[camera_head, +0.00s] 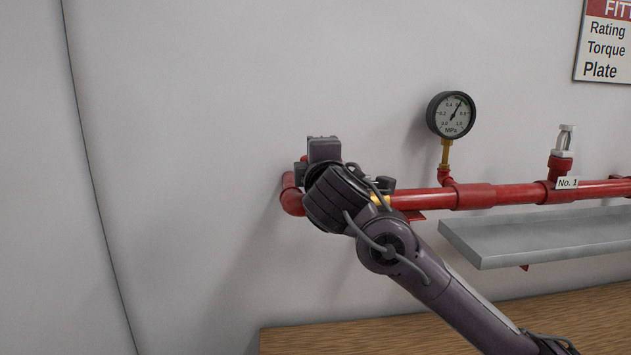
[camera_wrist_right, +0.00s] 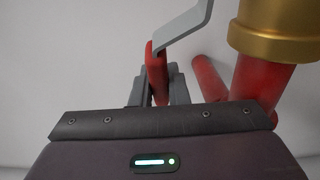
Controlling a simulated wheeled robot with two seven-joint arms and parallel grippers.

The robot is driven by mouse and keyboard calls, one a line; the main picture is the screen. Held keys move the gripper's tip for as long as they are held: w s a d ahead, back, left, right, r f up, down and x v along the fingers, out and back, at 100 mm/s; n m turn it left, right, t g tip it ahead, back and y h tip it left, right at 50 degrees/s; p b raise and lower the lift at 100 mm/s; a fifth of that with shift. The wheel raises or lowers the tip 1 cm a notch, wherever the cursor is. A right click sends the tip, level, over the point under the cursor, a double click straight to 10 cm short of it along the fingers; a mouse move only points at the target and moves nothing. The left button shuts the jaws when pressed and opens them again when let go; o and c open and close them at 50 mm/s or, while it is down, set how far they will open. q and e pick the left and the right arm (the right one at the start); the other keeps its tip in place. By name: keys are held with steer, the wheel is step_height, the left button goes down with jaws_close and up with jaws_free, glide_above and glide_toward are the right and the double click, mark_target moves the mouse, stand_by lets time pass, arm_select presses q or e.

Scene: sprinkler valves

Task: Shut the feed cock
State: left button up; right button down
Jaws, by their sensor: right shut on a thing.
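The feed cock shows as a brass body (camera_wrist_right: 275,30) at the upper right of the right wrist view, with a grey bent lever (camera_wrist_right: 186,30) that ends in a red grip (camera_wrist_right: 157,72). My right gripper (camera_wrist_right: 158,90) is shut on the red grip, one finger on each side. In the head view my right gripper (camera_head: 324,152) is in front of the left end of the red pipe, and my wrist hides the lever and most of the cock. A bit of the brass (camera_head: 379,199) shows beside the wrist. My left gripper is not in view.
The red pipe (camera_head: 520,192) runs right along the wall, with a pressure gauge (camera_head: 451,114) and a sprinkler head (camera_head: 565,140) marked No. 1 above it. A grey tray (camera_head: 550,236) sits below the pipe. The wall left of the pipe is bare.

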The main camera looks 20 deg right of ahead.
steer(key=shift+w, duration=0.1)
steer(key=c, duration=1.4)
jaws_free()
steer(key=b+v, duration=0.1)
steer(key=v, duration=0.7)
